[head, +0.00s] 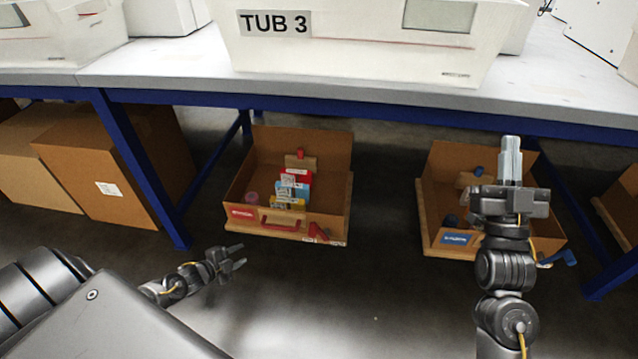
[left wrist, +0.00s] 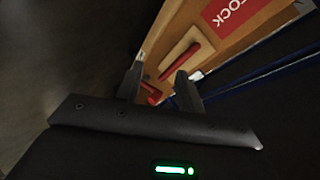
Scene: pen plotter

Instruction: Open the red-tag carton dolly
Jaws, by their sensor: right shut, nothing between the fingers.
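The red-tag carton dolly (head: 240,190) is a brown carton on a wooden base, on the floor under the bench. Its top is uncovered, with a tall panel at the back. Its front has a red tag (head: 243,213), a red handle (head: 280,225) and a red part (head: 318,232) low at the right. My left gripper (head: 238,255) is open and empty, in front of the dolly and apart from it. In the left wrist view, a red bar (left wrist: 186,61) on a wood block shows beyond the fingers. My right gripper (head: 511,158) is shut and empty, pointing up before the blue-tag carton.
A blue-tag carton dolly (head: 427,200) stands at the right under the bench. The bench (head: 350,95) has blue legs and carries white tubs (head: 360,50). Closed brown boxes (head: 90,165) stand at the left. Floor between the two dollies is clear.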

